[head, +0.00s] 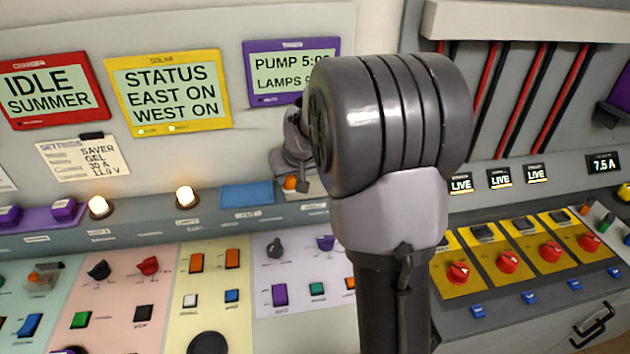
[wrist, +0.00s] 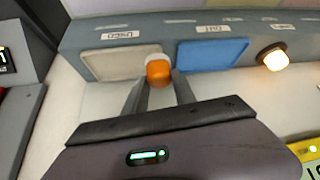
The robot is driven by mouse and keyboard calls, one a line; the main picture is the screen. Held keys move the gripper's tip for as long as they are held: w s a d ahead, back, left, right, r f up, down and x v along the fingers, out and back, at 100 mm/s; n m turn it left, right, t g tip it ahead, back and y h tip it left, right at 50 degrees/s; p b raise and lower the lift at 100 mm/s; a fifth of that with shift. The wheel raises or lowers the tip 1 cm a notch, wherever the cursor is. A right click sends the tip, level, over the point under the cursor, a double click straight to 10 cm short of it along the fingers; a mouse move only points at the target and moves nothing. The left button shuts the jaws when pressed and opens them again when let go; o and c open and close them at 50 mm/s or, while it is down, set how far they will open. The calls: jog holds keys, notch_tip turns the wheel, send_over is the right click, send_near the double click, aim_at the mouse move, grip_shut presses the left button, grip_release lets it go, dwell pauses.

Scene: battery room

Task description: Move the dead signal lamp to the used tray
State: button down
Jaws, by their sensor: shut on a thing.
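The signal lamp, with an orange dome and a whitish base, is unlit between the fingertips of my gripper (wrist: 160,84) in the wrist view (wrist: 158,72). In the head view the lamp (head: 290,183) shows as a small orange spot below my gripper (head: 297,184). My gripper is shut on it. The used tray (wrist: 112,64) is a pale grey panel with an upside-down label in the wrist view; the lamp appears at its inner edge, near the gap beside the blue tray. In the head view my arm partly hides the used tray (head: 316,185). I cannot tell whether the lamp touches anything.
The blue tray (head: 246,194) is empty, left of the used tray. Two lit lamps (head: 186,197) (head: 99,206) stand further left on the ledge. Switches and buttons cover the sloping panel (head: 215,320) below. Red rotary knobs (head: 507,261) are at right, beyond my arm.

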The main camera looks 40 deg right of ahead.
jog(key=d, duration=0.2)
jog(key=w+d, duration=0.1)
jog(key=d, duration=0.4)
jog(key=shift+w+f+b, duration=0.15)
jog(key=shift+f+b, duration=0.2)
jog(key=shift+f, duration=0.05)
jog(key=shift+d+f, duration=0.2)
jog(key=shift+d, duration=0.05)
jog(key=shift+f+b, duration=0.75)
jog(key=shift+f, duration=0.75)
jog(key=shift+f, duration=0.15)
jog(key=c, duration=1)
grip_release()
